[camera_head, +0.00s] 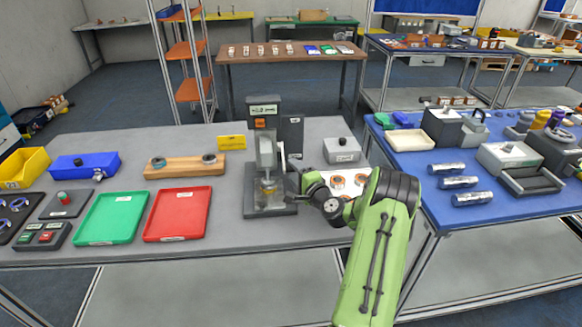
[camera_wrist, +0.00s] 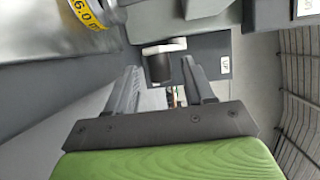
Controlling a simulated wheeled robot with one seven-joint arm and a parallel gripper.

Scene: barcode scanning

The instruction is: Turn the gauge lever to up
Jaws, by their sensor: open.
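The gauge stand (camera_head: 265,165) is a dark grey upright device on the grey table, with a pale front part and a yellowish piece at its base. A yellow marked ring (camera_wrist: 84,12) shows at the upper left. My gripper hides part of the lever in the head view.
A red tray (camera_head: 178,214) and a green tray (camera_head: 112,218) lie left of the stand. A wooden block (camera_head: 187,167) with round parts is behind them. A white plate with copper-coloured rings (camera_head: 337,181) and a grey box (camera_head: 341,151) are to the right.

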